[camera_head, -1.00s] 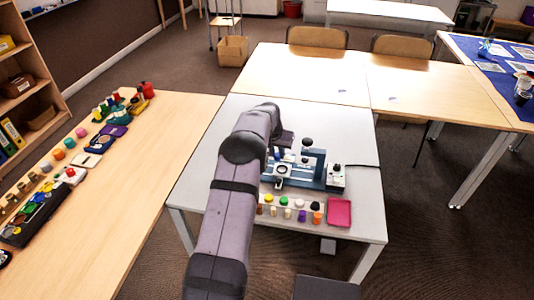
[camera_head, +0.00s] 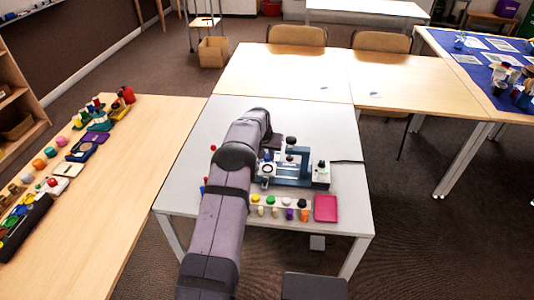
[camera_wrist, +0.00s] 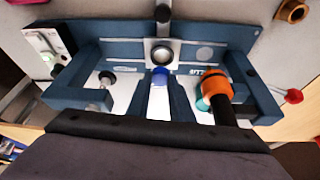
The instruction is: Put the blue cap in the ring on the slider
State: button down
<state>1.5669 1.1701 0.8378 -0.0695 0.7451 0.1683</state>
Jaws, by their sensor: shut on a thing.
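My gripper (camera_wrist: 160,92) shows in the wrist view, its fingers shut on the blue cap (camera_wrist: 159,76). The cap shows as a small blue piece between the fingertips. The ring (camera_wrist: 162,51) sits on the slider, just beyond the cap in the picture. Whether the cap touches the ring cannot be told. In the head view, the ring (camera_head: 267,169) shows at the left of the blue and grey slider fixture (camera_head: 293,178).
An orange cylinder with a black end (camera_wrist: 216,85) stands right of the fingers. A red ball (camera_wrist: 293,96) is farther right. In the head view, several coloured caps sit on a pale strip (camera_head: 280,207), beside a pink tray (camera_head: 325,208).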

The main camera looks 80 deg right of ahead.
aim_at(267, 161)
jog(key=shift+f+b, duration=1.2)
jog(key=shift+f, duration=0.9)
jog(key=shift+f+b, duration=0.35)
jog(key=shift+b, duration=0.2)
dwell(0.8)
jog(key=c, duration=1.5)
grip_release()
jog(key=shift+a, duration=0.1)
jog(key=shift+o, duration=0.2)
jog(key=o, duration=0.4)
jog(key=shift+f, duration=0.1)
jog(key=shift+c, duration=0.2)
jog(key=shift+r+p, duration=2)
jog(key=shift+r, duration=1.65)
